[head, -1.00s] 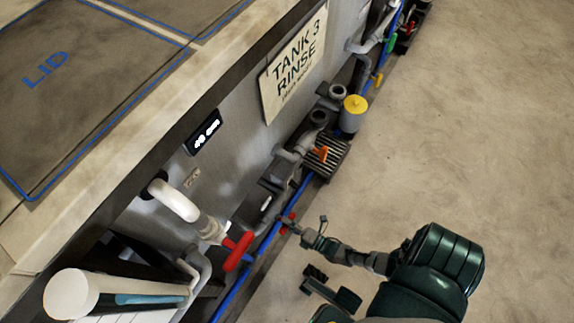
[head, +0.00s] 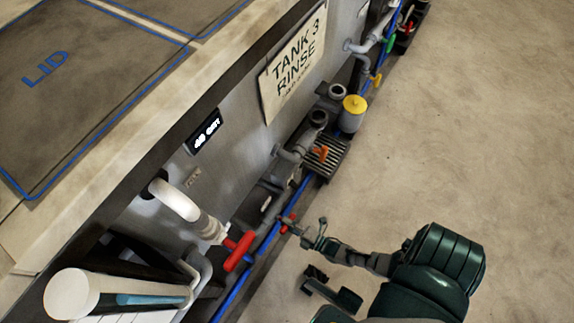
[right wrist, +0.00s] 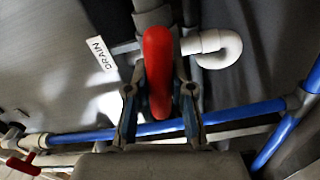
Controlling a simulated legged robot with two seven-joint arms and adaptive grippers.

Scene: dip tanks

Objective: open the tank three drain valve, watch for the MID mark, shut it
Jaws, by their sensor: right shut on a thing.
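My right gripper (right wrist: 160,112) is shut on a red valve handle (right wrist: 159,75), with one finger on each side of it in the right wrist view. A white DRAIN label (right wrist: 102,54) is on the grey wall to the left of the handle. In the head view the right gripper (head: 287,226) is small at the wall's foot, beside a red handle (head: 290,218). The TANK 3 RINSE sign (head: 293,64) hangs on the tank wall above. I see no MID mark that I can read. My left gripper is not in view.
Another red handle (head: 239,251) sits by a white bent pipe (head: 177,199). The floor (head: 480,130) at right is clear.

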